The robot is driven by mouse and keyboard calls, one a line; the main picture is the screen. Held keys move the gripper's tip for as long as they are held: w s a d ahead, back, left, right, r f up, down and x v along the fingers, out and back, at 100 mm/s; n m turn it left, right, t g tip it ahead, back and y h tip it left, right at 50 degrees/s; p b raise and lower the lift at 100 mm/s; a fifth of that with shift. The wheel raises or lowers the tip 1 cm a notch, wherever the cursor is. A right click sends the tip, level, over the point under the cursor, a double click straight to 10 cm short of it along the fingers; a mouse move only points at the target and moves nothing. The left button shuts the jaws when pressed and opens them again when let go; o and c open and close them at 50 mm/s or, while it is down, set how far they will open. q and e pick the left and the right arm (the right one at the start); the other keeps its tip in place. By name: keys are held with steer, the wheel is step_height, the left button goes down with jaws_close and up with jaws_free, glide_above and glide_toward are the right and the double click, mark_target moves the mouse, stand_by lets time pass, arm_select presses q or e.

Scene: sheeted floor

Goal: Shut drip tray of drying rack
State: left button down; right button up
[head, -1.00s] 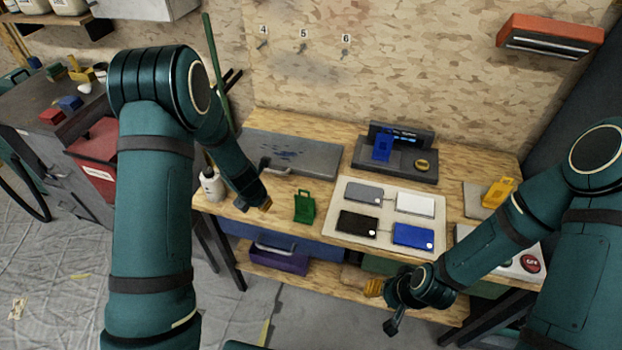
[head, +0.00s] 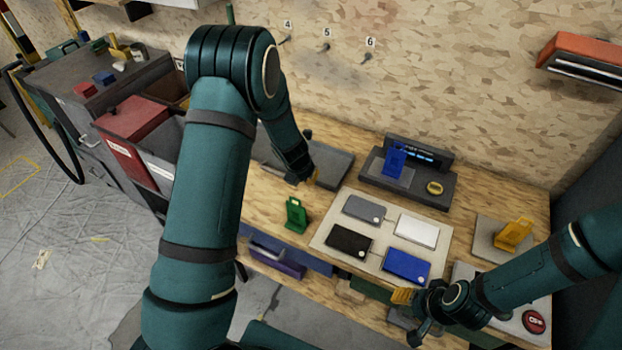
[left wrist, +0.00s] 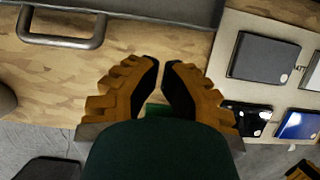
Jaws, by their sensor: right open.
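A grey slab-like tray (head: 333,167) lies at the back of the bench, partly hidden behind my left arm. The left wrist view shows its bar handle (left wrist: 62,28) at the front edge. I cannot tell for sure that this is the drip tray, and no rack is clearly visible. My left gripper (head: 312,181) hangs over the bench just in front of the tray's right part, right of the handle. In the left wrist view its fingertips (left wrist: 161,66) nearly meet, with nothing held. My right gripper (head: 402,297) is open and empty near the bench's front edge.
A green holder (head: 296,215) stands just in front of my left gripper. A pale board (head: 382,237) with several flat cases lies to the right. A dark device (head: 413,178) stands behind it. A red box (head: 137,122) is at the left.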

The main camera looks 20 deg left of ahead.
mark_target(312, 189)
arm_select(q)
steer(key=b+x, duration=0.1)
steer(key=x, duration=0.7)
steer(key=shift+w+f, duration=0.1)
steer(key=shift+f, duration=0.2)
arm_select(e)
steer(key=shift+f, duration=0.95)
